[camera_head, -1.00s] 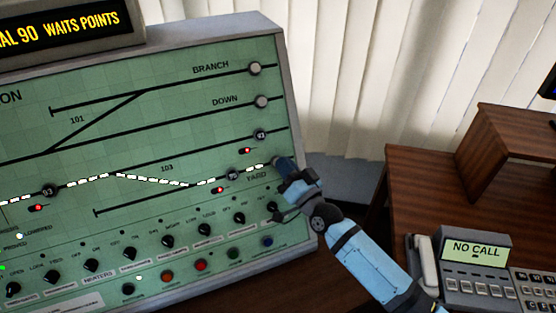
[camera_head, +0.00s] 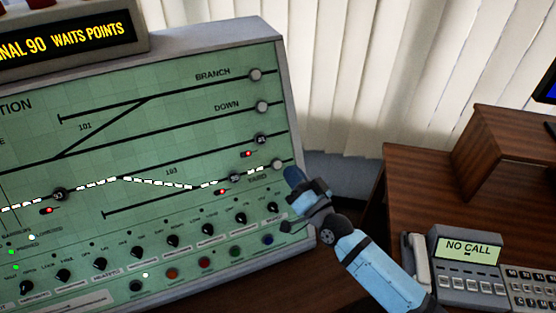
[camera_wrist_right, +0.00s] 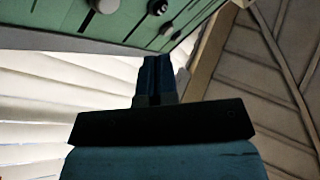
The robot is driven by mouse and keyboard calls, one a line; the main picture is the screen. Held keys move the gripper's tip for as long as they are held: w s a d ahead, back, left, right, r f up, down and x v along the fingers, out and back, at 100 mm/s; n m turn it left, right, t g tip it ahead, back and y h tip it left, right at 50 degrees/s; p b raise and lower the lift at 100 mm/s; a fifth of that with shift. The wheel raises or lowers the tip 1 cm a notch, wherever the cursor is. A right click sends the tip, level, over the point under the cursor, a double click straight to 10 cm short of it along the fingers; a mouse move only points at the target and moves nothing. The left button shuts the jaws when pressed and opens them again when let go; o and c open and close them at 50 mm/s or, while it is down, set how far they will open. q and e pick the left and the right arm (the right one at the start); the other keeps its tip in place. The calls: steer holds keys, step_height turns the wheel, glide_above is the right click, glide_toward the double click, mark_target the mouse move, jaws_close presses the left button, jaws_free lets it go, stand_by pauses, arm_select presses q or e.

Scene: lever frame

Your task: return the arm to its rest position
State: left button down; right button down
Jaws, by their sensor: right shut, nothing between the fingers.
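My right gripper (camera_head: 293,178) is shut and empty, just off the right edge of the green control panel (camera_head: 150,130). Its blue arm comes in from the lower right. In the right wrist view the closed fingers (camera_wrist_right: 155,75) point toward the panel's edge (camera_wrist_right: 120,40), with a gap between them. The yard button (camera_head: 278,165) is near the fingertips, and they look apart from it. A white dashed line is lit across the panel toward that button. My left gripper is not in view.
A display (camera_head: 65,45) above the panel reads "NAL 90 WAITS POINTS". A phone unit (camera_head: 467,265) reading "NO CALL" stands on the wooden desk (camera_head: 415,200) at the right. White blinds (camera_head: 390,70) hang behind. Several knobs line the panel's lower part.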

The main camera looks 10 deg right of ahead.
steer(key=shift+s, duration=0.1)
stand_by(0.6)
steer(key=s+d+f+n+g+h, duration=0.2)
steer(key=s+d+f+g+h, duration=0.1)
steer(key=s+f, duration=0.7)
steer(key=s+d+f+n+g+h+p, duration=0.1)
steer(key=s+d+f+g+h, duration=0.1)
steer(key=s+f+g, duration=0.3)
steer(key=s+d+f, duration=0.1)
steer(key=s+f, duration=0.1)
steer(key=s, duration=0.2)
steer(key=s+f, duration=0.2)
steer(key=s, duration=0.3)
steer(key=shift+s+d+f+n+h, duration=0.15)
steer(key=shift+d+f+n+h, duration=0.25)
